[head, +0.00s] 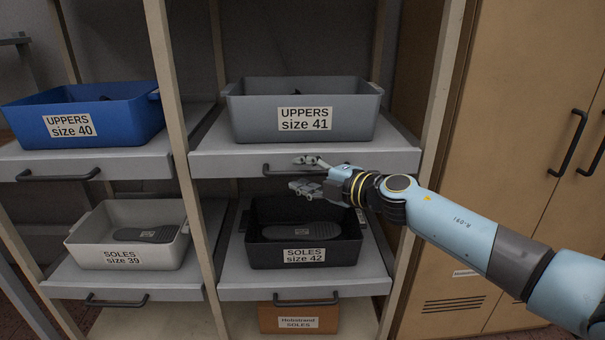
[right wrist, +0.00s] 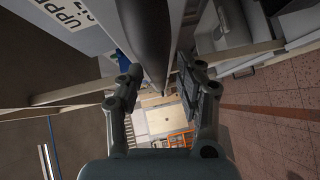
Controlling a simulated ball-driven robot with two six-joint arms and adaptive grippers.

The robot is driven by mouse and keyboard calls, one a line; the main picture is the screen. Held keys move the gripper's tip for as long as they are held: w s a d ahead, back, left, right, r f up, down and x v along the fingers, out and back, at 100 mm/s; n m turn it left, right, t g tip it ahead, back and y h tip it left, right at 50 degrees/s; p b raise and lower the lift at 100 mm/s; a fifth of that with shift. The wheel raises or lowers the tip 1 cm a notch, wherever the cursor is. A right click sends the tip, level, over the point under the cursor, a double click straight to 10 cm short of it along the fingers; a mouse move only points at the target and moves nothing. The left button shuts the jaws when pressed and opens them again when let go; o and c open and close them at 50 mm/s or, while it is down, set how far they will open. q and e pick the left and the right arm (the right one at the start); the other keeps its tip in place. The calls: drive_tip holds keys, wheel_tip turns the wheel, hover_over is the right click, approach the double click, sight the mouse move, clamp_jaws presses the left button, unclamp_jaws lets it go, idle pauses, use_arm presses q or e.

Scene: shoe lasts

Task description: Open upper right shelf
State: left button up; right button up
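The upper right shelf (head: 225,163) is a grey pull-out board that carries a grey bin (head: 250,118) labelled "UPPERS size 41". Its dark bar handle (head: 275,172) runs along the front edge, and its right part is hidden behind my right gripper. My right gripper (head: 297,174) is at this handle, with one finger above it and one below. In the right wrist view, the dark handle (right wrist: 150,45) lies between the spread fingers (right wrist: 158,80), with gaps visible on both sides. My left gripper is not in view.
A blue bin (head: 120,122) stands on the upper left shelf. Below are a white bin (head: 90,240) and a black bin (head: 265,250), each with a sole inside. A wooden post (head: 168,80) divides the columns. A tan cabinet (head: 530,130) stands at the right.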

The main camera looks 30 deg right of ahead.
drive_tip(key=shift+w, duration=0.2)
clamp_jaws()
idle(0.4)
